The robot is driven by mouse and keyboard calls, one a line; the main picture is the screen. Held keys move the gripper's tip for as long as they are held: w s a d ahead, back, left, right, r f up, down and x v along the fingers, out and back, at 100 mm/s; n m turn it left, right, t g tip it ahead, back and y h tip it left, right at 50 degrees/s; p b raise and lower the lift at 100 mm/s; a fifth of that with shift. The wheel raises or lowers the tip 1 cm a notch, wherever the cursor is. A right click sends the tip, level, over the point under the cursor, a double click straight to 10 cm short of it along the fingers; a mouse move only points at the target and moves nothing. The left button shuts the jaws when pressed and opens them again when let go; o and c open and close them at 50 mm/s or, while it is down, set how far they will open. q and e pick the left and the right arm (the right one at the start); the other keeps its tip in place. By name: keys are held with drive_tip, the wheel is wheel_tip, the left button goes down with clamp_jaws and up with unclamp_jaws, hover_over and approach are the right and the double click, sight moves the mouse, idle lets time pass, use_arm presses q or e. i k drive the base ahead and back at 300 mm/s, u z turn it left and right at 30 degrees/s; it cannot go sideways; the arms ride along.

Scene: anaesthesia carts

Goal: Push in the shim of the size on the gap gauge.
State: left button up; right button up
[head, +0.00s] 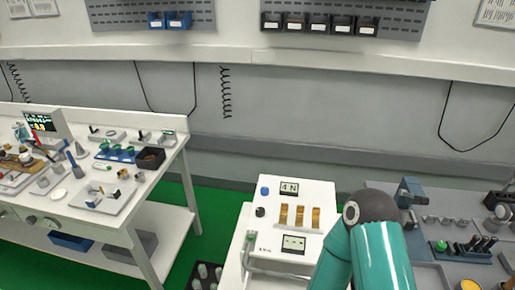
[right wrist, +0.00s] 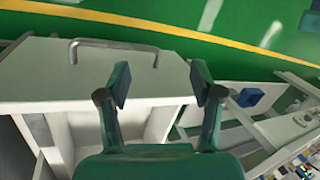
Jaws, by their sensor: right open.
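A white cart panel (head: 325,196) stands in the lower middle of the head view. Three brass-coloured pieces, possibly the shims, stand in a row on it: left (head: 283,215), middle (head: 299,215) and right (head: 316,218). A small display (head: 289,188) behind them seems to read "4 N". A second display (head: 293,243) in front of them is too small to read; I cannot tell which is the gap gauge. My right gripper (right wrist: 160,84) is open and empty in the right wrist view, above a white cart. My left gripper is out of view.
A blue knob (head: 264,190) and black knob (head: 260,212) sit at the panel's left. My teal right arm covers the panel's front right. A cluttered white table (head: 155,185) stands left, a grey workbench (head: 432,205) right. The right wrist view shows a grey handle (right wrist: 113,43) and green floor.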

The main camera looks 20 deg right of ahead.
sight(317, 211)
drive_tip(key=u, duration=1.75)
drive_tip(key=i, duration=0.1)
drive_tip(key=z, duration=3)
drive_tip(key=k, duration=1.1)
drive_tip(key=u, duration=0.7)
drive_tip(key=i, duration=1)
drive_tip(key=u, duration=0.05)
